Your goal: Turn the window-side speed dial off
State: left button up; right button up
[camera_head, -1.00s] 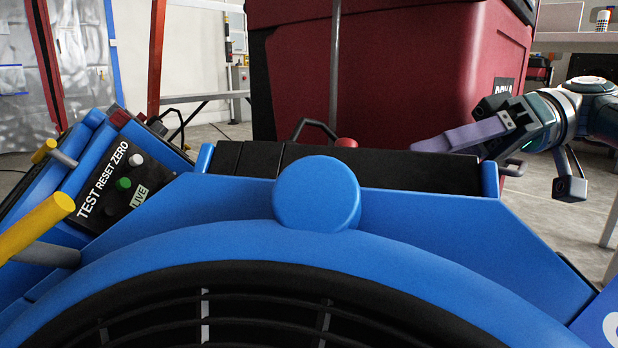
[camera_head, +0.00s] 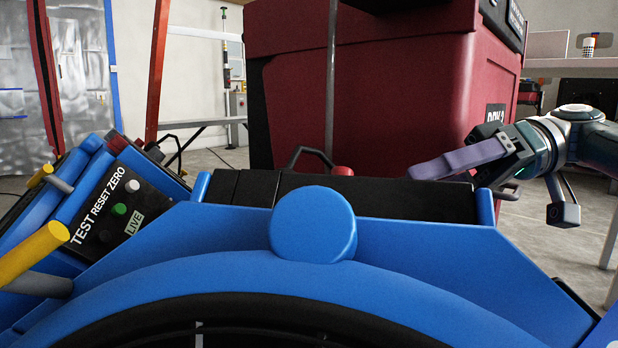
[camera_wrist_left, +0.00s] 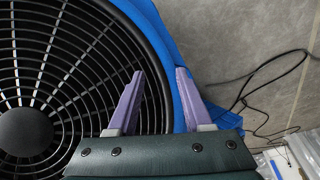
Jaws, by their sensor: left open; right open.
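A blue blower fills the front of the head view, with a sloping blue housing (camera_head: 440,250) and a round blue cap (camera_head: 313,224) at its top middle. I cannot tell whether this cap is the speed dial; no off marking shows. My right gripper (camera_head: 436,166) is over the blower's right end, its purple finger pointing left, apart from the cap. My left gripper (camera_wrist_left: 160,74) shows only in the left wrist view, open and empty, its two purple fingers in front of a black fan grille (camera_wrist_left: 60,70) and blue housing edge.
A black panel (camera_head: 112,213) marked TEST, RESET, ZERO and LIVE sits at the left, near a yellow bar (camera_head: 35,250). A large red case (camera_head: 400,90) stands behind the blower. In the left wrist view, a black cable (camera_wrist_left: 262,85) lies on the floor.

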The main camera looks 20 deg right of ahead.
jog(key=shift+s+d+r, duration=0.1)
jog(key=shift+d+r, duration=0.1)
jog(key=shift+d, duration=0.35)
pick_arm(q)
jog(key=shift+d+f+b, duration=0.2)
jog(key=shift+f+b, duration=0.45)
jog(key=shift+f, duration=0.05)
jog(key=shift+a+f+b, duration=0.1)
jog(key=shift+f+b, duration=0.45)
jog(key=shift+b, duration=0.05)
jog(key=shift+f, duration=0.15)
pick_arm(e)
jog(key=v, duration=0.6)
jog(key=shift+d, duration=0.15)
pick_arm(q)
jog(key=shift+a, duration=0.1)
pick_arm(e)
jog(key=shift+s, duration=0.1)
